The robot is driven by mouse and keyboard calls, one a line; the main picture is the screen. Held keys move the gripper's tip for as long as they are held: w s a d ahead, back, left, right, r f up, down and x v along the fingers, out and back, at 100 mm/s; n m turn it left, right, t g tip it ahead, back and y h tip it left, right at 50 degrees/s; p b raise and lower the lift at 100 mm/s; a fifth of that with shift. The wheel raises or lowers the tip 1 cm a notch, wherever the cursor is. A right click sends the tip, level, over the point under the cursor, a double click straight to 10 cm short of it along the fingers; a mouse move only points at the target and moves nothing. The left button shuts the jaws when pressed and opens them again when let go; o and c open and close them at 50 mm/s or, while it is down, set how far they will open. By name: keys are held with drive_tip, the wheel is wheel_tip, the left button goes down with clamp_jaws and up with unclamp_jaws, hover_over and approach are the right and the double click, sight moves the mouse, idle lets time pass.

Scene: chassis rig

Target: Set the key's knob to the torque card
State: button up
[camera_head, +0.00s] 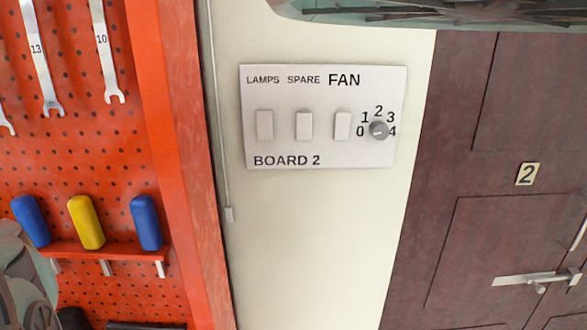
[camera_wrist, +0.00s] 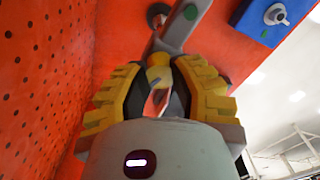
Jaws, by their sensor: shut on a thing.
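My gripper (camera_wrist: 160,72) is shut in the wrist view. Its two dark fingers with yellow ribbed pads close on a grey bar-like tool (camera_wrist: 178,26), which seems to be the key. The tool runs up and away from the fingers, close to a red surface. A small yellowish part of it shows between the fingertips; I cannot tell whether this is the knob. No scale or setting on it is readable. I see no card with a torque figure in either view.
A blue block (camera_wrist: 250,24) with a round grey fitting (camera_wrist: 277,14) is near the tool. In the head view, a red pegboard (camera_head: 95,160) holds wrenches (camera_head: 42,60) and screwdrivers (camera_head: 85,222). A switch board (camera_head: 325,158) and a brown door (camera_head: 460,120) stand to its right.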

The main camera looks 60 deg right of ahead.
drive_tip(key=m, duration=0.9)
drive_tip(key=shift+m, duration=0.4)
drive_tip(key=o, duration=0.4)
drive_tip(key=shift+m, duration=0.3)
drive_tip(key=o, duration=0.4)
drive_tip(key=shift+r, duration=0.1)
wheel_tip(320, 180, up, 6)
drive_tip(key=p, duration=0.6)
